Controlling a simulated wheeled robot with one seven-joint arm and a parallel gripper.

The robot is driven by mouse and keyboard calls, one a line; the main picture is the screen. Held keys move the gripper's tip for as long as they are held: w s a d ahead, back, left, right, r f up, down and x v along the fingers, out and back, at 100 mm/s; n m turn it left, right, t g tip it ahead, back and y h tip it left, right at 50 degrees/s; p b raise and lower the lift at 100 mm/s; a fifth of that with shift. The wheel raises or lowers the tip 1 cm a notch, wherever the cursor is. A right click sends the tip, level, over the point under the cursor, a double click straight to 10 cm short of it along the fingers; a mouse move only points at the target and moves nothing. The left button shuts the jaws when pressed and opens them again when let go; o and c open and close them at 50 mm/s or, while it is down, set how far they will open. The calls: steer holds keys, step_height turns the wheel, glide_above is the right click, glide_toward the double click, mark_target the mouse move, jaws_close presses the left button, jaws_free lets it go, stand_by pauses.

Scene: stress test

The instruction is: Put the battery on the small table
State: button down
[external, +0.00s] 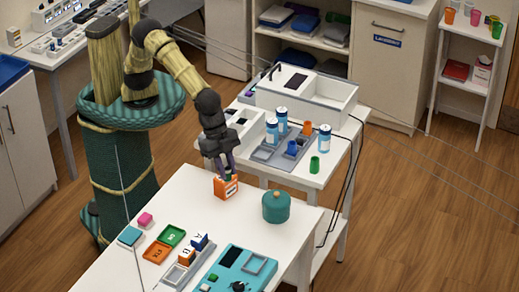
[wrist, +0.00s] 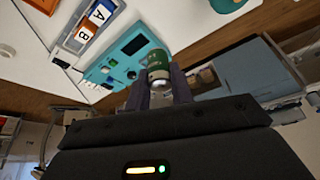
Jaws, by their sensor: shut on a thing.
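My gripper (external: 226,170) is just above an orange box (external: 226,187) on the near white table (external: 190,200). In the wrist view my gripper (wrist: 160,80) is shut on the battery (wrist: 158,62), a short green cylinder with a pale metal end. The battery is hard to make out in the external view, and I cannot tell whether it touches the box. A second white table (external: 330,170) with a sink stands behind the near one. I cannot tell which table is the small one.
A teal lidded pot (external: 276,207) stands right of the box. Trays, coloured blocks and a teal device (external: 240,268) lie at the front. White-and-blue bottles (external: 324,138) and cups crowd the sink table. A shelf unit (external: 464,70) stands at the far right.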

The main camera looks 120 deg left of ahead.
steer(key=w+a+n+y+p, duration=0.1)
steer(key=w+a, duration=0.3)
steer(key=a, duration=0.7)
steer(key=w+a+n, duration=0.2)
steer(key=w+a, duration=0.1)
steer(key=a, duration=0.8)
steer(key=w+a+n+y+p, duration=0.1)
steer(key=w+a, duration=0.3)
steer(key=a, duration=0.6)
steer(key=s+a+n+p, duration=0.1)
steer(key=s+a+n, duration=0.15)
steer(key=a, duration=1.35)
steer(key=s+a+n, duration=0.1)
steer(key=s+a, duration=0.3)
steer(key=a, duration=1.2)
steer(key=shift+t+y, duration=0.3)
step_height(320, 180, down, 5)
steer(key=shift+s+a+r, duration=0.1)
steer(key=shift+f+p, duration=0.75)
steer(key=shift+f, duration=2.45)
